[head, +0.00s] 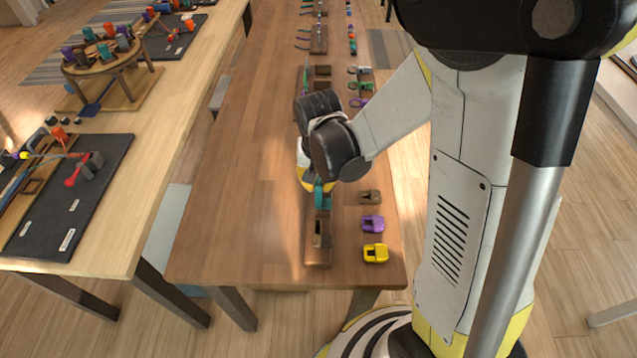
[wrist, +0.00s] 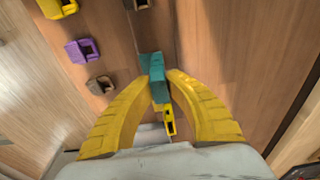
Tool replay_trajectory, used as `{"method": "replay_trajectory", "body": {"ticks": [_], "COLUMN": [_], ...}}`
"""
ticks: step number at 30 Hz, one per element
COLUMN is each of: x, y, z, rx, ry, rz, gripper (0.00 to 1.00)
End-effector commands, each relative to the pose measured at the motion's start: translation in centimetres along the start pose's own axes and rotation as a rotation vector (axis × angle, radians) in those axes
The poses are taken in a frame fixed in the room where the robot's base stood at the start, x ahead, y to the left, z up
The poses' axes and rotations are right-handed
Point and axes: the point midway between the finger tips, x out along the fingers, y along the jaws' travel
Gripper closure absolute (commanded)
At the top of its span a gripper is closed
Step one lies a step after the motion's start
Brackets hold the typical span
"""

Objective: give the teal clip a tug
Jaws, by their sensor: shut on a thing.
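The teal clip (head: 322,198) is at the far end of a narrow brown wooden board (head: 318,256) near the front of the long table. It also shows in the wrist view (wrist: 151,66), between the tips of my yellow fingers. My gripper (wrist: 160,77) is shut on the teal clip. In the head view my arm and wrist hide most of the fingers and the board beyond. A small yellow piece (wrist: 169,122) shows between the fingers below the clip; I cannot tell what it is.
Right of the board stand a brown clip (head: 371,197), a purple clip (head: 373,224) and a yellow clip (head: 376,253). More boards and clips line the table farther back. The table left of the board is clear. A second table holds a round stand (head: 103,65) and dark mats.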

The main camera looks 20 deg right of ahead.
Motion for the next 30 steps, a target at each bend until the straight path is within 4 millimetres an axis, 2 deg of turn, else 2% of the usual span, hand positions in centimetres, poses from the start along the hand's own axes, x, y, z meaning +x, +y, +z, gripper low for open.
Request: {"method": "replay_trajectory", "body": {"ticks": [1, 2, 3, 30], "x": [0.02, 0.02, 0.02, -0.24], "y": [0.01, 0.01, 0.01, 0.01], "z": [0.02, 0.02, 0.02, -0.01], "rx": [0.0, 0.0, 0.0, 0.0], "ry": [0.0, 0.0, 0.0, 0.0], "rz": [0.0, 0.0, 0.0, 0.0], "gripper": [1.0, 0.96, 1.0, 1.0]}}
